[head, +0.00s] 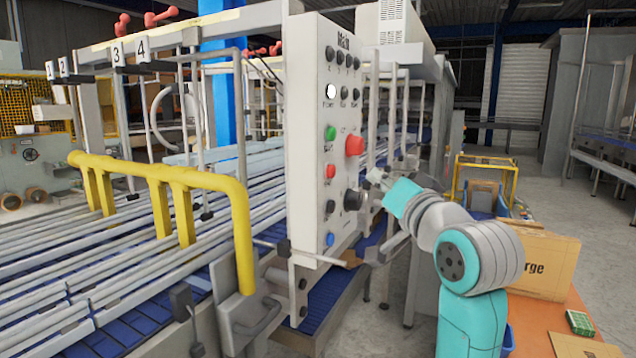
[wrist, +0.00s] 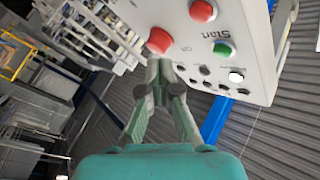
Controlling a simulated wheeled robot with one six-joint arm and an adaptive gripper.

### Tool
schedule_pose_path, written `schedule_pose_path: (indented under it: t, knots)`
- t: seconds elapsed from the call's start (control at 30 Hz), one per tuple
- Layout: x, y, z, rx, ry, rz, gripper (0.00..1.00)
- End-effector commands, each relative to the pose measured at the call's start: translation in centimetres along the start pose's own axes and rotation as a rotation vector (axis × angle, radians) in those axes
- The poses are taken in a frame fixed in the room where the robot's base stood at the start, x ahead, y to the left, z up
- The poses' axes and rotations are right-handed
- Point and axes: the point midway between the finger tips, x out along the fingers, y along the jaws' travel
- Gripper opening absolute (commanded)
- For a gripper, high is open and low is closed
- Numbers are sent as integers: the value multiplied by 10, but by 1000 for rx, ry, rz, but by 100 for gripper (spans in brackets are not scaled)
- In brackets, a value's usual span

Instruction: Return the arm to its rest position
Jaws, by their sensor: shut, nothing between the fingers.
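My arm, teal and grey, rises at the right in the head view and reaches toward the right edge of the light grey control panel (head: 310,130). My gripper (head: 375,179) is partly hidden in that view and looks small beside the panel. In the wrist view my gripper (wrist: 160,66) has its fingertips together with nothing between them. The tips point toward the panel (wrist: 262,30), just below the large red button (wrist: 160,40) in the picture. I cannot tell whether they touch it.
A conveyor with a yellow rail (head: 170,175) fills the left. A cardboard box (head: 540,262) and a small green box (head: 580,322) sit on an orange surface at the right, close to my arm. Open floor (head: 540,165) lies beyond.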

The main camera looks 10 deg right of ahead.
Motion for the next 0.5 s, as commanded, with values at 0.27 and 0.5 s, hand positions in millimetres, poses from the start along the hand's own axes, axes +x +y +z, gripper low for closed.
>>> schedule_pose_path:
  t: [0.27, 0.5]
  knots:
    - [-10, 55, 71, -17, -20, 44, 0]
    - [-39, 108, 146, -52, -36, 90, 0]
